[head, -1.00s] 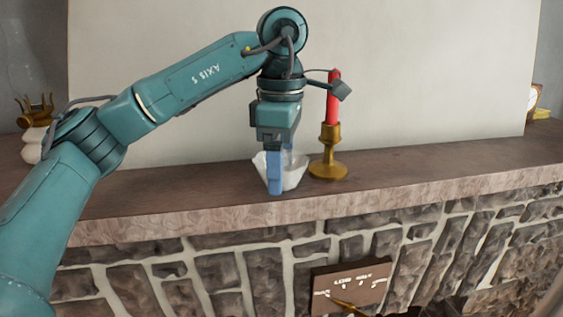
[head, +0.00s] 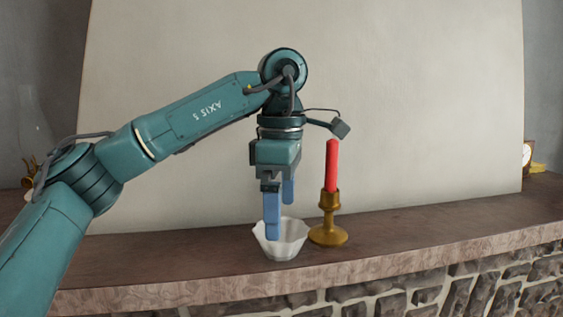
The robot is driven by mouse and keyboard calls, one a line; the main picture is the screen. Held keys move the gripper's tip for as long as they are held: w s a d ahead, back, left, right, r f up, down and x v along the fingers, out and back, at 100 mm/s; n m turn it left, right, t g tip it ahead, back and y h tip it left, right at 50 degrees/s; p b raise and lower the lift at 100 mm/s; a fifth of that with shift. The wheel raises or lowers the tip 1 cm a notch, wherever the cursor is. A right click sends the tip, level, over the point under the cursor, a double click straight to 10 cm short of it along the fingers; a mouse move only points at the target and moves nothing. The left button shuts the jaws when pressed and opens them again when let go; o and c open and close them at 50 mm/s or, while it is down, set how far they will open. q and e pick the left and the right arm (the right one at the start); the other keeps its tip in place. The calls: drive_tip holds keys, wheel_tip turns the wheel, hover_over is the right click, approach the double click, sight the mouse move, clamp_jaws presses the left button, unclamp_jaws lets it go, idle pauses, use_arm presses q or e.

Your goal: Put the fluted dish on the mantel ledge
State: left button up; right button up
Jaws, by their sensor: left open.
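The white fluted dish (head: 285,249) sits upright on the brown mantel ledge (head: 420,240), left of the brass candlestick. My left gripper (head: 279,219) points down over the dish with its two blue fingers apart. The nearer finger overlaps the dish's left part in the head view, and the farther finger ends near its back rim. I cannot tell whether either finger touches the dish. My right gripper is not in view.
A brass candlestick (head: 329,235) with a red candle (head: 332,166) stands close to the right of the dish and gripper. A small clock (head: 527,155) is at the far right. The ledge between is clear. A pale panel (head: 420,100) rises behind.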

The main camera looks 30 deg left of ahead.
use_arm(q)
wheel_tip(320, 180, up, 7)
drive_tip(key=p, duration=0.1)
drive_tip(key=shift+p, duration=0.4)
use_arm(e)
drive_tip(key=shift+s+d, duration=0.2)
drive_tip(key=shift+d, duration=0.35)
use_arm(q)
drive_tip(key=shift+r, duration=0.1)
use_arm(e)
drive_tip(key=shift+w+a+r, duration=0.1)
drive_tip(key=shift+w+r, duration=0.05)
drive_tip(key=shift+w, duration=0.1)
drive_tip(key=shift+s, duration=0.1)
